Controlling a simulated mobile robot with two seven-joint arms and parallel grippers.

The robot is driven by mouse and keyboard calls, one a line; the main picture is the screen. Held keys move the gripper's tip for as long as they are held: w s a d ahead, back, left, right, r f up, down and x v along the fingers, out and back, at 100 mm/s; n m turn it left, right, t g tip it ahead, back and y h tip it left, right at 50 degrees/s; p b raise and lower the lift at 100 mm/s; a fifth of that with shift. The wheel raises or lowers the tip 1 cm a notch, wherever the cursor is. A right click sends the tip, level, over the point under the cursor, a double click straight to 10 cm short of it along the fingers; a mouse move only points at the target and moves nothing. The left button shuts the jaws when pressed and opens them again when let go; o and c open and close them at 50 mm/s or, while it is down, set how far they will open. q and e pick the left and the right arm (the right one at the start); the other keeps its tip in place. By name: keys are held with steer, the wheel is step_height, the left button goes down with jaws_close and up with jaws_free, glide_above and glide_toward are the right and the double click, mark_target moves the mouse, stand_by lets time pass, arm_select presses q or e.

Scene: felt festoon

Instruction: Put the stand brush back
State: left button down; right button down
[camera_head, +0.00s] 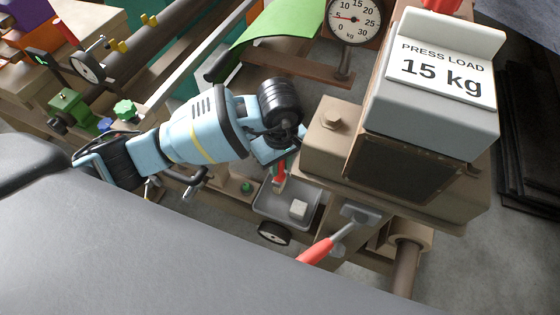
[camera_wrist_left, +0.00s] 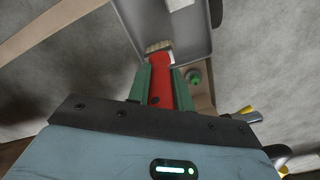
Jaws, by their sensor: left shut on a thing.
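The stand brush (camera_head: 280,177) has a red handle and hangs with its head down from my left gripper (camera_head: 278,160), over the left part of a grey tray (camera_head: 262,207). In the left wrist view, the left gripper's green fingers (camera_wrist_left: 162,86) are shut on the red handle of the brush (camera_wrist_left: 162,68). Its pale bristles point to the tray (camera_wrist_left: 140,25). I cannot tell if the bristles touch the tray. My right gripper is not in view.
A white block (camera_head: 298,208) lies in the tray. A red-handled tool (camera_head: 318,249) with a grey head is at the stand beside it. The press block with its "15 kg" sign (camera_head: 440,72) stands close on the right. A round dial (camera_head: 354,18) is behind.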

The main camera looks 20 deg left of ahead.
arm_select(q)
steer(key=c, duration=1.3)
jaws_free()
steer(key=shift+f, duration=0.1)
steer(key=shift+o, duration=0.2)
step_height(320, 180, up, 12)
steer(key=shift+r+p, duration=0.2)
steer(key=shift+p, duration=0.15)
